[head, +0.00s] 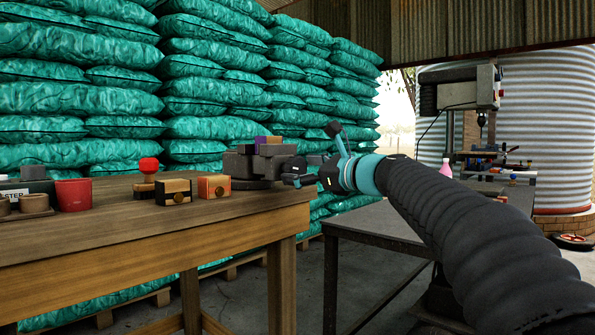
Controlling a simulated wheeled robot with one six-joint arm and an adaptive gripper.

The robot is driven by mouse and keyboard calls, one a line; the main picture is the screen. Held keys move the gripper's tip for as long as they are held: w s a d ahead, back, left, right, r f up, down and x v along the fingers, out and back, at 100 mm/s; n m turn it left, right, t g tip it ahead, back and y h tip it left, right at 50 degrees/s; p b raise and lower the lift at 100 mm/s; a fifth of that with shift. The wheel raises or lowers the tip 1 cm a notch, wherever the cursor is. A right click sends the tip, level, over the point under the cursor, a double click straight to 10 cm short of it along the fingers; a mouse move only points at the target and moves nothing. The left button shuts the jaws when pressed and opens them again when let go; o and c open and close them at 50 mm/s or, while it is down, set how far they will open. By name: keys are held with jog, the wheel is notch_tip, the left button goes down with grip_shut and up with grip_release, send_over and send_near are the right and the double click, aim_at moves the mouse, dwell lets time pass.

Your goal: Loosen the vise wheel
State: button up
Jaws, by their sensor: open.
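The dark grey vise (243,166) stands at the right end of the wooden bench. A small block with purple and orange parts (268,141) shows at the top of its jaws. My gripper (291,178) is at the vise's right side, its dark fingers pointing left towards it. The gripper is open, and I see nothing held in it. The vise wheel cannot be made out clearly; the gripper may hide it. I cannot tell whether the fingers touch the vise.
The wooden bench (120,230) holds two small boxes (174,191) (214,186), a red-knobbed item (149,168) and a red pot (73,194). A dark metal table (375,222) stands right, with a drill press (484,90) beyond. Stacked teal sacks (200,80) fill the back.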

jog(key=v, duration=0.9)
dwell(0.3)
jog(key=s+d+f+n+g+h+p, duration=0.15)
jog(key=s+f+n+h, duration=0.35)
jog(key=f, duration=0.6)
jog(key=s+d+f+n+g+h, duration=0.25)
jog(key=f+n, duration=0.35)
jog(key=f, duration=0.5)
jog(key=s+d+f+n+g+h+p, duration=0.1)
jog(key=s+d+f+n+h+p, duration=0.2)
jog(key=s, duration=0.5)
jog(key=s+d+f+n+g+h+p, duration=0.1)
jog(key=s+d+f+n+h+p, duration=0.1)
jog(key=s+d+f+n, duration=0.45)
jog(key=s+r+h+p, duration=0.1)
jog(key=s+r+p, duration=0.2)
jog(key=s, duration=0.8)
jog(key=shift+a+r+t+h+p, duration=0.2)
jog(key=shift+r+t+h+p, duration=0.15)
jog(key=shift+p, duration=0.2)
